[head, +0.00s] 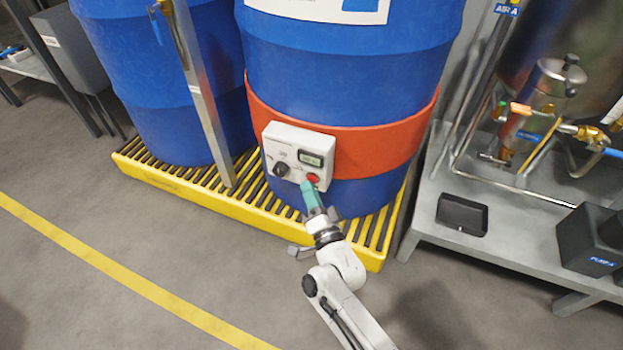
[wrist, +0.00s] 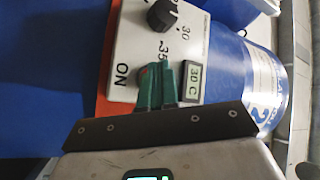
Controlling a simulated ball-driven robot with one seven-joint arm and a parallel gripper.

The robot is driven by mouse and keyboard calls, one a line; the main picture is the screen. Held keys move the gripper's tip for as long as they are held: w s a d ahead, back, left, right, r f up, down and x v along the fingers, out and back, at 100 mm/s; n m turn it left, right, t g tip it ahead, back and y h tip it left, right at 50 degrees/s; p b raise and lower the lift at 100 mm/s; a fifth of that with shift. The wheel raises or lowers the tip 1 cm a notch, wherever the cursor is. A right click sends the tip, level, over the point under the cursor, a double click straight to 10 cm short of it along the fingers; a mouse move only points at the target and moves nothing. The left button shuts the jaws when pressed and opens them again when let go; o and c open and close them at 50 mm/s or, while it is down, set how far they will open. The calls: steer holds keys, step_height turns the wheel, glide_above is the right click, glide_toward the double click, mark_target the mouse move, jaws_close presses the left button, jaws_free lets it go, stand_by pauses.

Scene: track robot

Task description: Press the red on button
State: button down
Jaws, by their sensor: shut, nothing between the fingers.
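The red on button (head: 313,177) sits at the lower right of a white control box (head: 285,137) on the blue drum. My gripper (head: 306,188) has green fingers, shut and empty, just below and left of the button. In the wrist view the fingertips (wrist: 159,66) point at the box beside the "ON" label (wrist: 122,75). The button is mostly hidden there behind the fingers, with a dark red edge (wrist: 141,72) showing. I cannot tell whether the tips touch it.
The box also carries a black knob (head: 281,169) and a small display (head: 311,158). An orange-red band (head: 380,150) wraps the drum (head: 350,60). The drums stand on a yellow pallet (head: 200,195). A grey metal stand (head: 430,215) is at the right. Open floor lies front left.

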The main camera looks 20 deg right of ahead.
steer(key=s+a+p, duration=0.2)
steer(key=s+a, duration=0.2)
steer(key=shift+s+a+p, duration=0.15)
steer(key=shift+p, duration=0.25)
stand_by(0.4)
stand_by(2.4)
